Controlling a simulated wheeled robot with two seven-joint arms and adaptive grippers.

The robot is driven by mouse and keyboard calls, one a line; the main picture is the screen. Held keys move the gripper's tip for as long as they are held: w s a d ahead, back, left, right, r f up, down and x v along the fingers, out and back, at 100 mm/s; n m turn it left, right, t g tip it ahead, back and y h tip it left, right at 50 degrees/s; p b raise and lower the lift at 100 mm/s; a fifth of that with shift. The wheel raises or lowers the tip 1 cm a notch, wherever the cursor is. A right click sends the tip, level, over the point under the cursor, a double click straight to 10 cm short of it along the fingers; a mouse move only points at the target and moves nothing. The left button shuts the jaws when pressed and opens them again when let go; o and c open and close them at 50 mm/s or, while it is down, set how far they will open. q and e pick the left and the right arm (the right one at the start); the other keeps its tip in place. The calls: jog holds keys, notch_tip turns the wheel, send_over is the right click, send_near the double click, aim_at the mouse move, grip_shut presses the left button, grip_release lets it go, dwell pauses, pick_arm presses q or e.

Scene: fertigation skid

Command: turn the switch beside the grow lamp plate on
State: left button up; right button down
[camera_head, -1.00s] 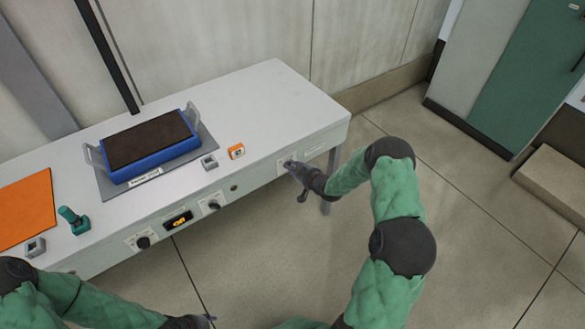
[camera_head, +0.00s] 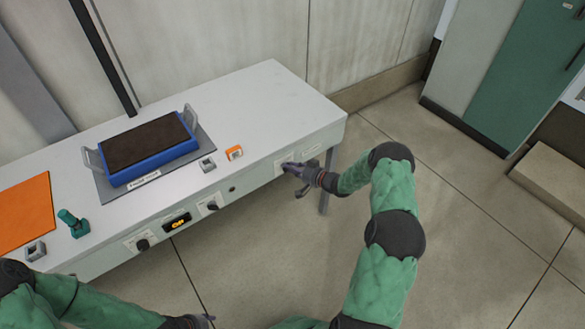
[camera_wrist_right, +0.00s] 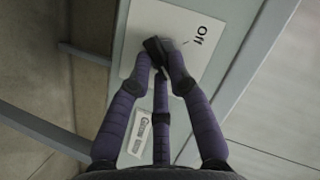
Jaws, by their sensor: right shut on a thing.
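The switch (camera_wrist_right: 155,48) is a dark knob on a pale plate (camera_wrist_right: 190,18) marked "Off", on the bench's front panel. My right gripper (camera_head: 288,168) is at the right end of that panel. In the right wrist view my right gripper's purple fingers (camera_wrist_right: 165,62) are closed around the knob and hide part of it. A name plate (camera_wrist_right: 140,133) sits beside the switch; its lettering is too small to read. My left gripper (camera_head: 198,321) shows only partly at the bottom edge of the head view, away from the panel.
Two dark knobs (camera_head: 142,244) (camera_head: 212,206) flank a lit orange display (camera_head: 177,223) on the panel. A blue tray (camera_head: 155,172), a green-handled thing (camera_head: 72,222) and an orange mat (camera_head: 25,212) are on the bench (camera_head: 270,110).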

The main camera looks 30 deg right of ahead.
dwell(0.4)
jog(key=c, duration=1.1)
grip_release()
jog(key=shift+c, duration=0.2)
jog(key=shift+d, duration=0.1)
jog(key=v, duration=1.2)
jog(key=shift+w, duration=0.1)
